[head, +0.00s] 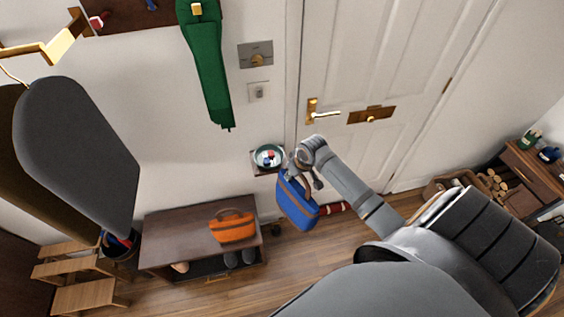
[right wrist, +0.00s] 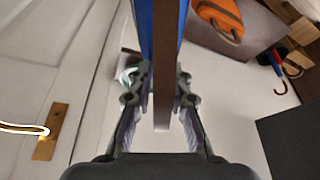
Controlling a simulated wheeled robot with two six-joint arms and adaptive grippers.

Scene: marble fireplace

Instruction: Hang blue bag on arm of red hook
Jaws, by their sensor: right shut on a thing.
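The blue bag (head: 299,206) with brown trim hangs below my right gripper (head: 301,164), in front of the wall beside the door. In the right wrist view my right gripper (right wrist: 163,88) is shut on the brown strap (right wrist: 164,115) of the bag, whose blue side (right wrist: 145,30) shows beyond the fingers. The red hook (head: 97,22) is on the dark wall board (head: 120,17) at the top left of the head view, small and partly cut by the view; its arm is not clear. My left gripper is not in view.
A green hanging item (head: 206,70) is right of the board. A small shelf with a dish (head: 268,156) is close to the bag. A bench (head: 170,232) with an orange bag (head: 232,227) stands below. The white door (head: 370,80) has a brass handle (head: 318,114).

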